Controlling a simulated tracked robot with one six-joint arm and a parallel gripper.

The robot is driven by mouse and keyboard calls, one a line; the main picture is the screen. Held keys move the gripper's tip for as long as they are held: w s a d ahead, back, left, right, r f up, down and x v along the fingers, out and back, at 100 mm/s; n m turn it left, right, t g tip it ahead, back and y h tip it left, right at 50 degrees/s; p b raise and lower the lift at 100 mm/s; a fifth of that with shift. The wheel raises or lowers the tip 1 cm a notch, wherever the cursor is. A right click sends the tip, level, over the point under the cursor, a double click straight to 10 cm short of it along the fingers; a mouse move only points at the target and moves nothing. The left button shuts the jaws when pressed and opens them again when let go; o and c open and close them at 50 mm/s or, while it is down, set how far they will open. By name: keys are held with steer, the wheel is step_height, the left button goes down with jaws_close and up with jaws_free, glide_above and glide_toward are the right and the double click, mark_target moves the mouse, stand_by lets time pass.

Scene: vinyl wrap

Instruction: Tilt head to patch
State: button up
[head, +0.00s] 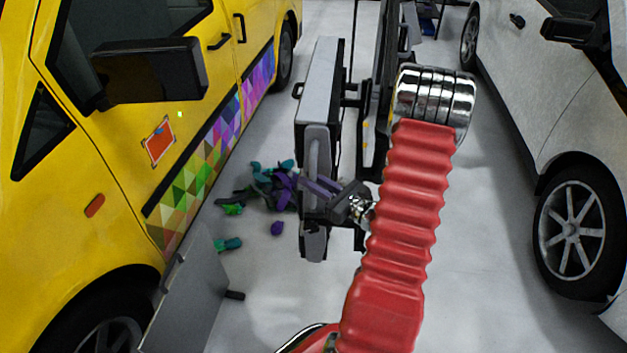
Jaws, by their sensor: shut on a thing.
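The patch (159,142) is a small orange-red square with a dark outline on the yellow van's door, above the coloured triangle strip. A small bluish mark lies on it, and a pale bright spot shows just above its right side. My gripper (324,190) is right of the patch, near the middle of the view, dark and pointing left. It is apart from the van side. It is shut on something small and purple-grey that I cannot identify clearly. My red sleeved arm hides part of the area behind the gripper.
The yellow van (110,190) fills the left and a white car (560,110) stands at right. A tall grey panelled unit (317,85) stands close by my gripper. A grey board (188,295) leans near the van. Purple, green and teal scraps (268,185) litter the floor.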

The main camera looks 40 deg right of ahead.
jaws_close()
steer(key=shift+w+a, duration=0.3)
steer(key=shift+w, duration=0.05)
steer(key=o, duration=0.6)
jaws_free()
steer(key=shift+o, duration=0.2)
steer(key=shift+s, duration=0.15)
